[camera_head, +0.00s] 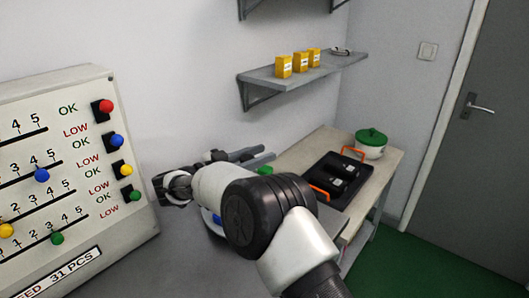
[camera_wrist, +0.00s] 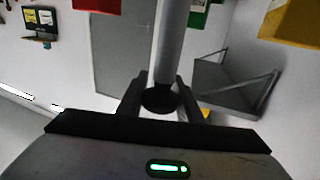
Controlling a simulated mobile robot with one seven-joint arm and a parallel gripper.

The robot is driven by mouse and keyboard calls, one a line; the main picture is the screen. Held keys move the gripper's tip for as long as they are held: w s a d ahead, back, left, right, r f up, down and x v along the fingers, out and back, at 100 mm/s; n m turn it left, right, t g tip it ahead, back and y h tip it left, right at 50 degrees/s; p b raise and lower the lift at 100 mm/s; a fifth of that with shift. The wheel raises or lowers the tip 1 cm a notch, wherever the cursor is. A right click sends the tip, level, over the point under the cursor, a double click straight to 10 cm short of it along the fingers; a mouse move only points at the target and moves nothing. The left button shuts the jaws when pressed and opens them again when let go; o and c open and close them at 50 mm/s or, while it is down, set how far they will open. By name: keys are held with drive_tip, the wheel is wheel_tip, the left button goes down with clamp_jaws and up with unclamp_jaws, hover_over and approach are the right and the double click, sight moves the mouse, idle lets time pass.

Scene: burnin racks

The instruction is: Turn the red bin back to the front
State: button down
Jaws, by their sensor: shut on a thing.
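In the wrist view my gripper (camera_wrist: 159,90) has its two dark fingers closed on a pale grey bar (camera_wrist: 172,40) with a round black end. The bar runs up out of the picture. The red bin (camera_wrist: 97,5) shows only as a red piece at the top edge, left of the bar and apart from my fingers. In the head view my arm hides most of what lies around my gripper, and I cannot make out the red bin there.
In the wrist view a yellow bin (camera_wrist: 297,22) and a green one (camera_wrist: 198,16) show at the top right. A slider panel (camera_head: 75,150) stands left; a wall shelf (camera_head: 305,74) is above.

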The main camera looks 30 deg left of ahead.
drive_tip(key=shift+s+d+m+g+h, duration=0.2)
drive_tip(key=shift+m+g+h, duration=0.4)
drive_tip(key=shift+h, duration=0.4)
drive_tip(key=shift+w, duration=0.1)
drive_tip(key=c, duration=1.3)
unclamp_jaws()
drive_tip(key=shift+r, duration=0.1)
wheel_tip(320, 180, up, 10)
drive_tip(key=shift+f+p, duration=0.1)
drive_tip(key=shift+p, duration=0.2)
